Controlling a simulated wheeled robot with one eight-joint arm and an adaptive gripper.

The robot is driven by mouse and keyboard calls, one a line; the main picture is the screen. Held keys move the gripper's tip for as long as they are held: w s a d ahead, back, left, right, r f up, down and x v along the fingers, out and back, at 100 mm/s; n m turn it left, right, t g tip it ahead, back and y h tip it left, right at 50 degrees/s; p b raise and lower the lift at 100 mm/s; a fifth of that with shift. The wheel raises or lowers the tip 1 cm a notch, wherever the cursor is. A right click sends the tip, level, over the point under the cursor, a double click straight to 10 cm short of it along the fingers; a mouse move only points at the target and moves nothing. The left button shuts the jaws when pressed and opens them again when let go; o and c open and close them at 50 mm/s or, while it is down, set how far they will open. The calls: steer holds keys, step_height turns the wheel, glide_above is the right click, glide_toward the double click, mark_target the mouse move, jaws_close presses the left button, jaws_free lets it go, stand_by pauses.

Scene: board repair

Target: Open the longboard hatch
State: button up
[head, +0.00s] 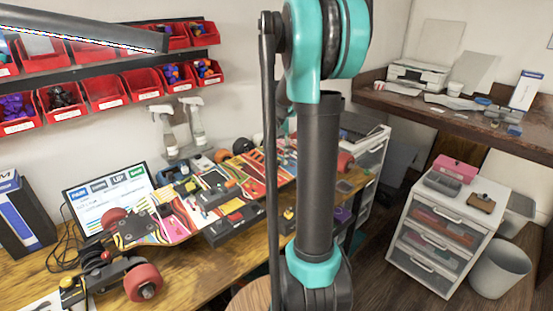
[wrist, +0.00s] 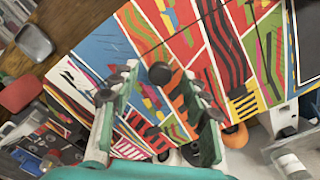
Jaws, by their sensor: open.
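The longboard, with a brightly patterned deck (head: 180,218), lies on the workbench in the head view. Its patterned surface (wrist: 205,45) fills much of the wrist view. A round black knob (wrist: 160,73) shows on that surface; it may belong to the hatch, whose outline I cannot make out for certain. My gripper (wrist: 157,88) is open, its two fingers spread on either side of the knob in the picture. I see nothing between the fingers, and I cannot tell how far they are above the deck. In the head view my arm hides the gripper and part of the board.
Spray bottles (head: 193,122) stand behind the board, below red wall bins (head: 105,90). A white drawer unit (head: 440,238) stands at the right.

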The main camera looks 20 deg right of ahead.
steer(key=shift+f, duration=0.2)
jaws_close()
stand_by(0.3)
